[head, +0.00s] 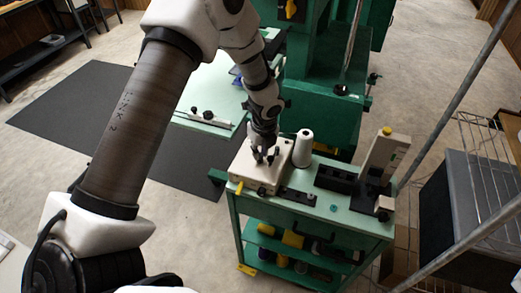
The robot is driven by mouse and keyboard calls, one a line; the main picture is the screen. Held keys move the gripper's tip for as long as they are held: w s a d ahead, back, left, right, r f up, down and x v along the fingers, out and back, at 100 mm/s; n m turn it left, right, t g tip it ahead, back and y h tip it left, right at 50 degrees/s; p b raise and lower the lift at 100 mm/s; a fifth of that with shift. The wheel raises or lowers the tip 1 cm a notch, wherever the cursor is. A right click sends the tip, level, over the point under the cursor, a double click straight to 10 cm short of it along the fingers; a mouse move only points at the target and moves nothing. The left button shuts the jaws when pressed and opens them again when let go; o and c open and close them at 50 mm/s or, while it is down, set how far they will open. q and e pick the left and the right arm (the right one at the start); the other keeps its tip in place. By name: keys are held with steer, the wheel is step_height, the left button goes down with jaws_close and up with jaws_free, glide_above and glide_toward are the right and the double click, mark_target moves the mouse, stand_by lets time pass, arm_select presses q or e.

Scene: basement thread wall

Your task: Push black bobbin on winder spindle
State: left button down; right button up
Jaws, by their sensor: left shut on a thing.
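My left gripper (265,156) reaches down from above to the top of a low beige box (262,180) on a green cart. Its fingers are shut on a small dark thing, which I take to be the black bobbin; the fingers mostly hide it. The beige box looks like the winder, with a yellow knob at its front left. I cannot make out the spindle, nor tell whether the bobbin touches it. My right gripper is not in view.
A white thread cone (302,148) stands close right of the gripper. The green cart (322,214) also carries a black block (336,179) and an upright beige device (385,151). A green machine (322,97) stands behind. A grey pole and wire rack are at right.

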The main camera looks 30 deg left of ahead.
arm_select(q)
steer(key=shift+p, duration=0.35)
steer(key=shift+f, duration=0.2)
steer(key=c, duration=1)
jaws_free()
